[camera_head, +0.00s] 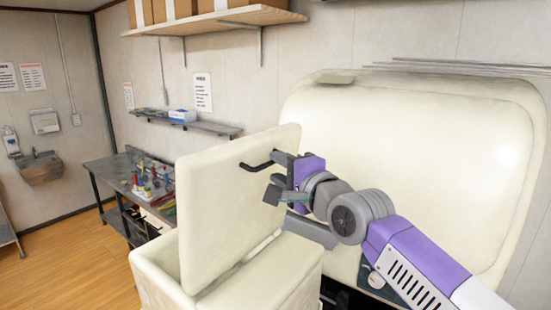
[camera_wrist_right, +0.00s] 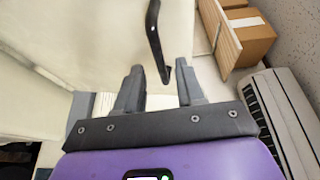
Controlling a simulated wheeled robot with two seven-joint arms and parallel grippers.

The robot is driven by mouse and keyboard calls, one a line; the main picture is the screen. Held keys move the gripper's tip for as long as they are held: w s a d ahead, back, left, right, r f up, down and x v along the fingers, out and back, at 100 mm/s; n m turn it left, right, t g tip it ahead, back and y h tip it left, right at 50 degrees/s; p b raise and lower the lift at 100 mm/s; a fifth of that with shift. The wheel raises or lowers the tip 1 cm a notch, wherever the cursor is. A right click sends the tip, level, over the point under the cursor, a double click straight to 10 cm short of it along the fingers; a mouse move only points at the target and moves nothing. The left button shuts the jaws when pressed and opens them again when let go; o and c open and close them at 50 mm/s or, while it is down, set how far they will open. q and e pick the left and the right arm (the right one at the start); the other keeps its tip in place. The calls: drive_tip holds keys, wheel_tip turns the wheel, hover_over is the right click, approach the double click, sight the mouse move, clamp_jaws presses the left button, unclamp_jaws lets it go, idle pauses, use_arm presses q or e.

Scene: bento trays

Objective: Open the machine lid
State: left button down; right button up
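A black handle (camera_head: 257,166) sticks out near the lid's upper right edge. My right gripper (camera_head: 277,178) is beside the handle, in front of the lid's right side. In the right wrist view, the handle (camera_wrist_right: 154,35) reaches down toward the gap between the fingers (camera_wrist_right: 159,68). The fingers are apart, with space around the handle's end, and do not look clamped on it. My left gripper is not in view.
A large cream rounded unit (camera_head: 420,140) stands close behind my right arm. A grey workbench (camera_head: 115,172) with several small coloured items is at the left. A wooden shelf (camera_head: 225,20) with boxes hangs above. The wood floor (camera_head: 60,265) at the left is clear.

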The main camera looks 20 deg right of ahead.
drive_tip(key=shift+x, duration=1.05)
drive_tip(key=shift+s, duration=0.25)
drive_tip(key=shift+w, duration=0.2)
drive_tip(key=shift+c, duration=0.5)
drive_tip(key=shift+w, duration=0.1)
drive_tip(key=shift+c, duration=1.1)
clamp_jaws()
